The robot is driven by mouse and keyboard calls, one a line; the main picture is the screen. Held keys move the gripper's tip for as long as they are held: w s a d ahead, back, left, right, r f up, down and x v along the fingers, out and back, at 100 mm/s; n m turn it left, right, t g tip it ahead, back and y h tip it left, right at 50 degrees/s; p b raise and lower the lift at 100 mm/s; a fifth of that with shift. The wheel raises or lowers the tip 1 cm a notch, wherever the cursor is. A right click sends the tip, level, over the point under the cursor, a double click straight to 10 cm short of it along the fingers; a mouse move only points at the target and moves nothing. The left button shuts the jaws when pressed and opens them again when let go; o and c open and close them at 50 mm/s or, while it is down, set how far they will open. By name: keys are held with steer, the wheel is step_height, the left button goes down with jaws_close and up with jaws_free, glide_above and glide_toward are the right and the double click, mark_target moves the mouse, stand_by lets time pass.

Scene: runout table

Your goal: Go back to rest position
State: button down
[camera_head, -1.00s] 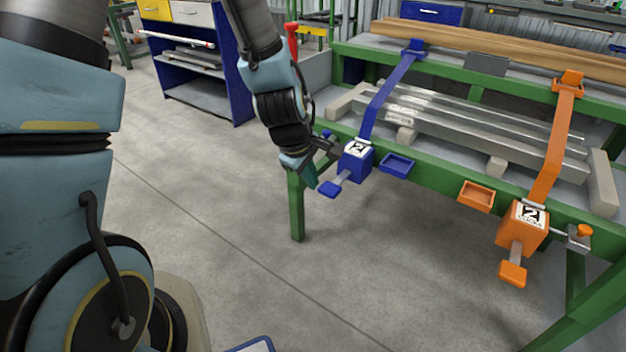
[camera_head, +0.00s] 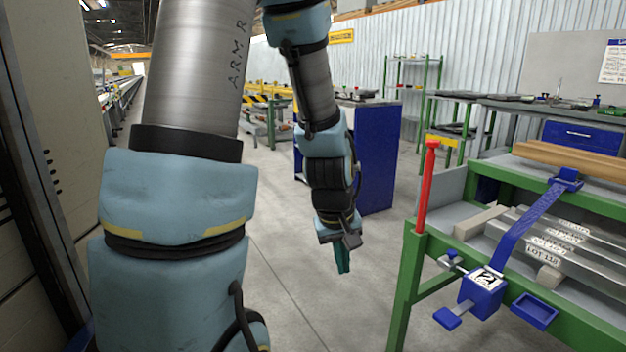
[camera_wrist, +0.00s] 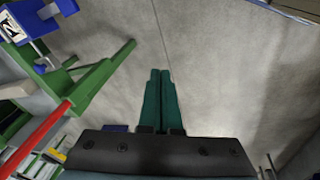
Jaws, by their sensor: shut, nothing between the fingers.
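My gripper (camera_head: 343,260) hangs from my raised arm in the head view, pointing down over bare floor. It is left of the green runout table (camera_head: 404,300) and apart from it. In the wrist view its two teal fingers (camera_wrist: 161,100) lie together, with nothing between them and grey floor beyond. The blue clamp unit (camera_head: 482,290) with its strap and number 2 label is on the table's front edge; it also shows at the upper left of the wrist view (camera_wrist: 30,18).
A red post (camera_head: 427,185) stands at the table's near left corner. Metal bars (camera_head: 565,248) lie on the table. A blue tray (camera_head: 535,311) is on its front edge. A blue cabinet (camera_head: 378,150) stands behind my arm. The floor below my gripper is clear.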

steer(key=s+a+r+m+y, duration=0.1)
steer(key=a+r, duration=0.1)
steer(key=a, duration=0.5)
steer(key=s+a+r+m+y, duration=0.1)
steer(key=s+a+r+m, duration=0.1)
steer(key=a, duration=0.5)
step_height(320, 180, up, 14)
steer(key=p, duration=1.4)
steer(key=shift+w+d+r+g, duration=0.15)
steer(key=shift+d+g, duration=0.1)
steer(key=shift+g, duration=0.05)
